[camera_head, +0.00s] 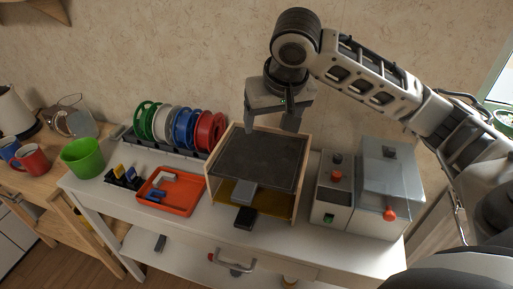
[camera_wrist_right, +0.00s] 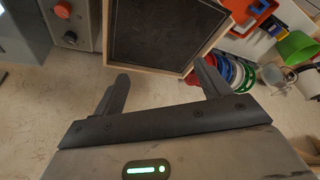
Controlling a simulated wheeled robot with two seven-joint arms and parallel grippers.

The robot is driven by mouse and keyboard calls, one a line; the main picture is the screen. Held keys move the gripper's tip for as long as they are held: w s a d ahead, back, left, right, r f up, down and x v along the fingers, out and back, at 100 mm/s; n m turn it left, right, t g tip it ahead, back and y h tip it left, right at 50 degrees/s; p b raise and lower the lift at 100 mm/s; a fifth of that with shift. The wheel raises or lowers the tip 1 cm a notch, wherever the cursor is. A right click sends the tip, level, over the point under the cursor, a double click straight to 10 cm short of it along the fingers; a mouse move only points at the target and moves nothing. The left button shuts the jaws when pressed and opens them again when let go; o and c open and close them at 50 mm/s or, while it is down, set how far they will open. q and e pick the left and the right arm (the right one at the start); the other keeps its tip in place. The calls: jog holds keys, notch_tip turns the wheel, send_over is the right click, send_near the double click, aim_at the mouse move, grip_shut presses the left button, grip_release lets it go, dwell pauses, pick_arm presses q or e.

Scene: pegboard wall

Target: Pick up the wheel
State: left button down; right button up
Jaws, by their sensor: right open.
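Several round, spoked wheels stand upright side by side in a dark rack (camera_head: 170,147) at the back left of the white table. They include a green wheel (camera_head: 146,118), a white wheel (camera_head: 163,123), a blue wheel (camera_head: 184,128) and a red wheel (camera_head: 206,131). In the wrist view the blue wheel (camera_wrist_right: 222,67) and the green wheel (camera_wrist_right: 246,76) show at the right, partly behind a finger. My right gripper (camera_head: 274,126) is open and empty, above the back of the dark-topped box, right of the wheels. Its fingers (camera_wrist_right: 162,74) are apart. My left gripper is out of view.
The wooden box with a dark top (camera_head: 262,157) stands right of the wheels. An orange tray (camera_head: 180,207) with small parts lies in front of the rack. A grey machine with a clear cover (camera_head: 389,190) stands right. A green cup (camera_head: 83,158) is left.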

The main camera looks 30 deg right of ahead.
send_near(261, 150)
jog(key=x, duration=0.3)
jog(key=shift+s+d, duration=0.15)
jog(key=shift+d, duration=0.1)
jog(key=shift+a+x, duration=0.15)
jog(key=shift+x, duration=1.2)
jog(key=shift+a+x, duration=0.1)
jog(key=shift+x, duration=1.25)
jog(key=c, duration=1)
